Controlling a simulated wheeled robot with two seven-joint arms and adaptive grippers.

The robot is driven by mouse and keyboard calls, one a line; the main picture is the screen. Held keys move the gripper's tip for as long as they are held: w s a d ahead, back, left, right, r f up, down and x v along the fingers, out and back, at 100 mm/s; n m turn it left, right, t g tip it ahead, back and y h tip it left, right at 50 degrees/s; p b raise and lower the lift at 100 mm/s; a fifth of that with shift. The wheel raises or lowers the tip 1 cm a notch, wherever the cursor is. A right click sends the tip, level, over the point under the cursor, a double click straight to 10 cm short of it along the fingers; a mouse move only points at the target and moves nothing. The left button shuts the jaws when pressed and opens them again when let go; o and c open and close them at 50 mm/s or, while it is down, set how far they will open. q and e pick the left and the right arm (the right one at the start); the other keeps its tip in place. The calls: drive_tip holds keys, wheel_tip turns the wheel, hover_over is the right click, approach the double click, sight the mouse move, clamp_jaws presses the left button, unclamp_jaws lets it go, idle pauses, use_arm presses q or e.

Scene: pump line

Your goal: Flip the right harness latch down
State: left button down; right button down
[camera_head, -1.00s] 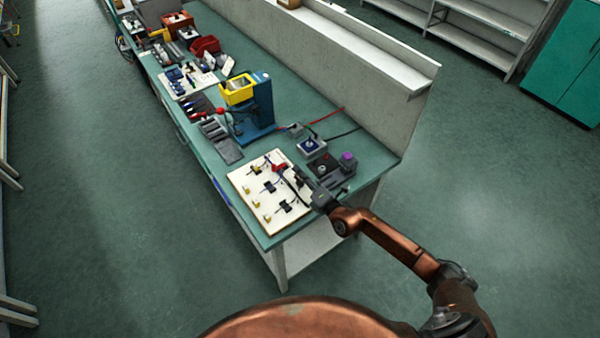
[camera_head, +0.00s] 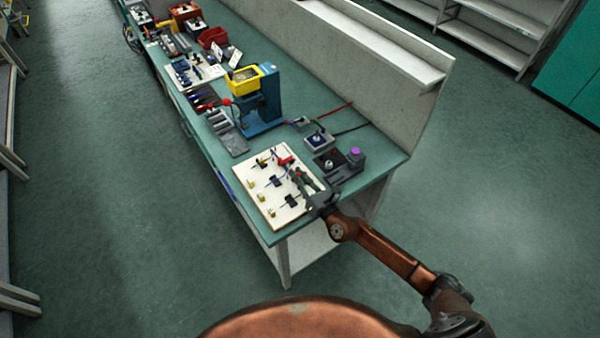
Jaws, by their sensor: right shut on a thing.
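The cream harness board (camera_head: 250,184) lies flat on the near end of the green bench. It carries several black clips, such as one (camera_head: 291,200) near its front edge, with yellow pieces beside them. A red piece (camera_head: 284,159) sits at its far right corner. My right gripper (camera_head: 301,176) reaches over the board's right side, fingers low and pointing to the far left. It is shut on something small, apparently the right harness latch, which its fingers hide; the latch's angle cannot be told. My left gripper is not in view.
A dark box with a purple knob (camera_head: 355,153) and a blue-topped box (camera_head: 319,140) stand close behind my right gripper. A blue press (camera_head: 268,99) with a yellow bin (camera_head: 243,76) stands farther along. A low wall (camera_head: 380,87) borders the bench's back.

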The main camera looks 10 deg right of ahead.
drive_tip(key=shift+s+a+f+n+b, duration=0.15)
drive_tip(key=shift+a+f+n, duration=0.15)
drive_tip(key=shift+n, duration=0.55)
drive_tip(key=shift+w+a+f+n+b, duration=0.15)
drive_tip(key=shift+a+f+n, duration=0.1)
drive_tip(key=shift+n, duration=0.6)
drive_tip(key=shift+s, duration=0.1)
drive_tip(key=c, duration=2.1)
unclamp_jaws()
drive_tip(key=shift+o, duration=1)
drive_tip(key=shift+f, duration=0.15)
drive_tip(key=shift+s+d, duration=0.1)
drive_tip(key=shift+s, duration=0.05)
drive_tip(key=v, duration=1.1)
drive_tip(key=shift+s+d, duration=0.1)
drive_tip(key=shift+s, duration=0.35)
